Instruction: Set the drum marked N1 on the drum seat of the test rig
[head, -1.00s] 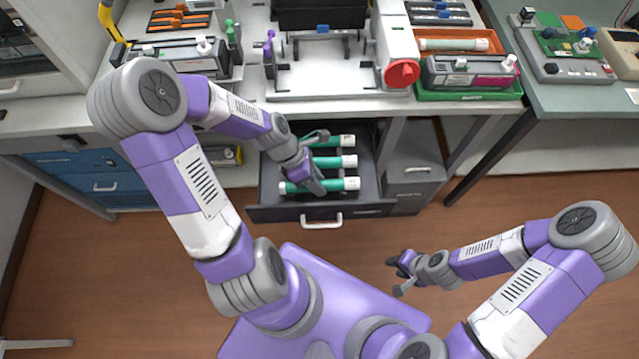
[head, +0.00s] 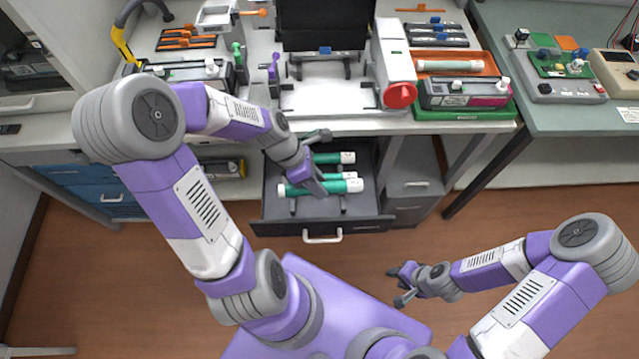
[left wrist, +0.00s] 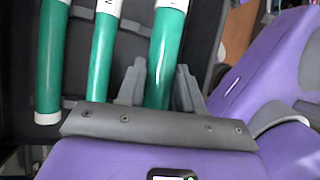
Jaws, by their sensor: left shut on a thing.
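Green drums with white ends lie in the open dark drawer; the far one (head: 335,158) and a middle one (head: 340,177) show in the head view. My left gripper (head: 316,186) is shut on the nearest green drum (head: 347,187), which appears raised above the others. In the left wrist view this held drum (left wrist: 166,50) passes between the two fingers, with two other drums to its left. Marks at the drum ends are too small or cut off to read. The white test rig (head: 325,98) stands on the bench above the drawer. My right gripper (head: 398,286) hangs over the floor, empty.
The drawer front with its handle (head: 322,236) juts out below the bench. A red knob (head: 400,95) is at the rig's right. An orange tray (head: 483,64) holding a similar drum and a green tray (head: 440,113) stand farther right.

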